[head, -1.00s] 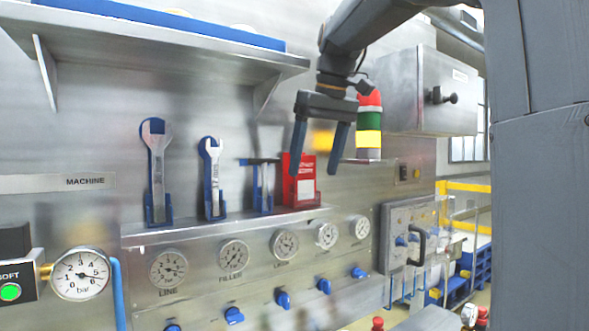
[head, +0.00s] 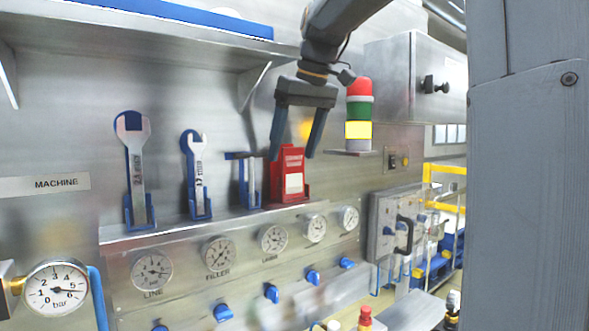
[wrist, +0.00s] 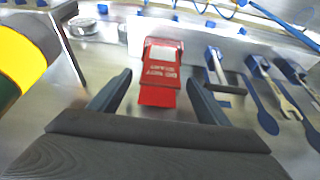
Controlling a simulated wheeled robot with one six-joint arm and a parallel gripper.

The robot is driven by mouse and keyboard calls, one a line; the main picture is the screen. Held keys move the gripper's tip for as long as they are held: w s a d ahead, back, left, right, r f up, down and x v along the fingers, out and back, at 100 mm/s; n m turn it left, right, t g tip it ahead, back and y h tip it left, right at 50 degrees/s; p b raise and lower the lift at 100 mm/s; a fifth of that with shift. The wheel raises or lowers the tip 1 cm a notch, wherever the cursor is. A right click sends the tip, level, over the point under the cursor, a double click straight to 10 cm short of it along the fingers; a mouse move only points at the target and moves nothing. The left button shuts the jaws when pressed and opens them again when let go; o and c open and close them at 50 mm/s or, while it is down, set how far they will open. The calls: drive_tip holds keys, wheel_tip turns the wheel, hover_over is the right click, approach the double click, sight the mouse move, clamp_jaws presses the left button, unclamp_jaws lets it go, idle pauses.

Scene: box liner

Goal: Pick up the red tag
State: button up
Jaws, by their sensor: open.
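The red tag (head: 291,172) stands upright on the narrow ledge, at the right end of the row of tools, with a white label on its front. In the wrist view the red tag (wrist: 160,72) lies ahead, between and beyond my fingertips. My gripper (head: 292,158) is open and empty, pointing down, with its fingers on either side of the tag's upper part in the head view. In the wrist view my gripper (wrist: 157,78) shows both dark fingers spread apart. I cannot tell the exact depth between the fingers and the tag.
A T-shaped tool (head: 250,180) in a blue holder stands just left of the tag, then two wrenches (head: 196,172). A stack light (head: 358,115) stands to the right. A shelf (head: 150,38) overhangs above. Gauges (head: 274,239) and blue valves line the panel below.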

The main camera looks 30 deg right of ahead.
drive_tip(key=shift+w+f, duration=0.1)
drive_tip(key=shift+f, duration=0.2)
drive_tip(key=c, duration=1.4)
drive_tip(key=shift+r, duration=0.1)
